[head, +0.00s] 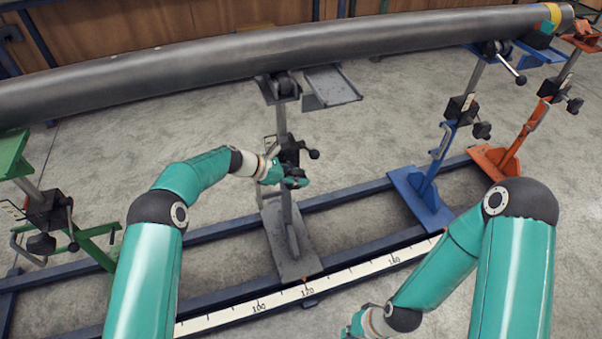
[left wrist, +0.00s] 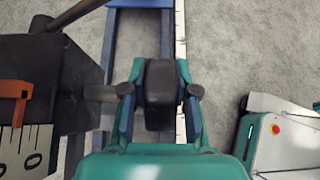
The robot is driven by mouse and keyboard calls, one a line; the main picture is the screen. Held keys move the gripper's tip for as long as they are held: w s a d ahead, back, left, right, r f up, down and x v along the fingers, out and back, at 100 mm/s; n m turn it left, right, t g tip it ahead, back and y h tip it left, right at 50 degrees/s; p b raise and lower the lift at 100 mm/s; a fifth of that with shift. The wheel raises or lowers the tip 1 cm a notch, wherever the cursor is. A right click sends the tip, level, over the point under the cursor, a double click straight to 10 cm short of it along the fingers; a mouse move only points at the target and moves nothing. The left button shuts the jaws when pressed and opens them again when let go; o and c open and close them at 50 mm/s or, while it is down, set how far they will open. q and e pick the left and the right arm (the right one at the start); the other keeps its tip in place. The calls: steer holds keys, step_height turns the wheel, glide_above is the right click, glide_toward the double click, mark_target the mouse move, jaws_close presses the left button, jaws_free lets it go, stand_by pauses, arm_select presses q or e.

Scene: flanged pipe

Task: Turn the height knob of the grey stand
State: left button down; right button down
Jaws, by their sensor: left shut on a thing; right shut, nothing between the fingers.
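The grey stand (head: 290,240) stands on the blue rails near the middle, under the long pipe (head: 270,45). Its black housing (head: 289,150) is on the upright post; it fills the left of the left wrist view (left wrist: 45,75), with a scale and an orange pointer. My left gripper (head: 293,180) is beside the post, just below the housing. In the left wrist view its fingers are shut on the black height knob (left wrist: 161,95), one on each side. In the head view the gripper mostly hides this knob. My right gripper (head: 352,328) is shut and empty at the bottom edge, partly cut off.
A blue stand (head: 425,195) and an orange stand (head: 505,155) are to the right, a green stand (head: 15,160) to the left. A white ruler (head: 335,279) runs along the front rail. A small black ball handle (head: 313,154) sticks out close above my left gripper.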

arm_select(q)
steer(key=shift+w+a+r, duration=0.2)
steer(key=shift+w+a, duration=0.1)
steer(key=shift+w, duration=0.05)
steer(key=c, duration=1)
jaws_free()
steer(key=shift+o, duration=0.6)
steer(key=shift+s+d+f, duration=0.1)
steer(key=shift+s+d, duration=0.05)
steer(key=v, duration=1.2)
steer(key=shift+f, duration=0.15)
